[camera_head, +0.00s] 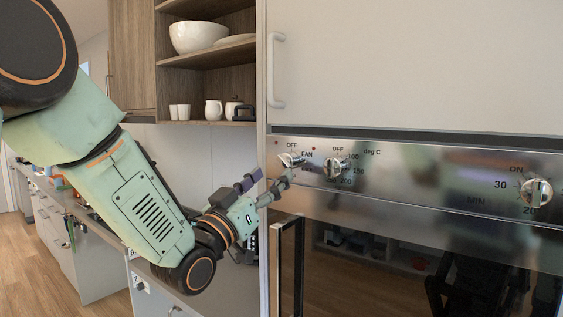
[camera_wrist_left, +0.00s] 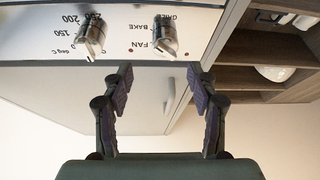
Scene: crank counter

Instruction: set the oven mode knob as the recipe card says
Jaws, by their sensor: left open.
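The oven mode knob (camera_head: 291,160) is a silvery knob at the left end of the steel oven panel, with OFF above it and FAN to its right. In the left wrist view the mode knob (camera_wrist_left: 165,37) shows upside down, with GRILL, BAKE and FAN beside it. I cannot tell surely which word it points to. My left gripper (camera_head: 268,184) is open and empty, just below and left of the mode knob. Its two fingers also show in the left wrist view (camera_wrist_left: 159,88), spread apart, short of the knob. No recipe card is clearly visible. My right gripper is out of view.
The temperature knob (camera_head: 335,168) is close to the right of the mode knob. A timer knob (camera_head: 537,191) is far right. The oven door handle (camera_head: 289,262) stands out below the panel. Open shelves with a white bowl (camera_head: 197,36) are at upper left.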

